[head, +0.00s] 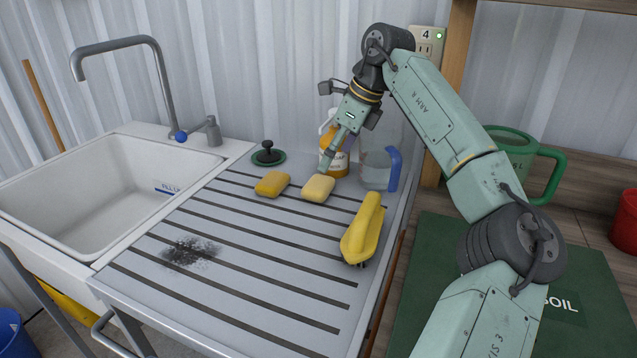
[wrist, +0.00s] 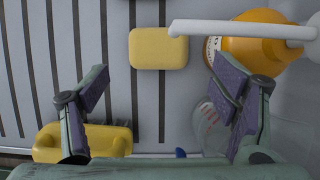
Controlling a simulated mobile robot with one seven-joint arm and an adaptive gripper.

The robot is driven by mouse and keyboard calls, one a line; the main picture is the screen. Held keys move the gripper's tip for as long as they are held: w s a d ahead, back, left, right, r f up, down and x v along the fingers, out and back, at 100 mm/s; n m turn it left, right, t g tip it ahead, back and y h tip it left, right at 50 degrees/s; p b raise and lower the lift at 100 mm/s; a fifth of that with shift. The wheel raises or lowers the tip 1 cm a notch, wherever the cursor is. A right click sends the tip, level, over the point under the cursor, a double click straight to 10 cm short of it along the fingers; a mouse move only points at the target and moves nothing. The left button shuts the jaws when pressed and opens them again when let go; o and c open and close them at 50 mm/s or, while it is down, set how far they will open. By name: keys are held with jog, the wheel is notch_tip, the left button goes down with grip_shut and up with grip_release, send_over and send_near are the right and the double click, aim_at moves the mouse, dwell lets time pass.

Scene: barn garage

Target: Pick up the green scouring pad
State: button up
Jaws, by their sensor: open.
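A round dark green edge (head: 281,160) shows beneath a black knobbed disc (head: 267,154) at the back of the drainboard in the head view. It is the only pad-like green thing I see there; I cannot tell if it is a separate pad. It is not in the wrist view. My gripper (head: 331,158) is open and empty, to the right of it, above the back of the drainboard near the pale yellow sponge (head: 318,189). In the wrist view my gripper (wrist: 160,88) has its fingers wide apart, with that sponge (wrist: 158,48) beyond them.
A deeper yellow sponge (head: 272,184) lies left of the pale one. An orange bottle (head: 334,160) and a clear jug with a blue handle (head: 378,170) stand close to my gripper. A yellow brush (head: 362,232) lies front right.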

aim_at(319, 182)
jog(key=p+x, duration=0.1)
jog(key=x, duration=0.7)
jog(key=shift+s+p, duration=0.1)
jog(key=shift+p, duration=0.3)
jog(key=c, duration=0.7)
jog(key=shift+r, duration=0.1)
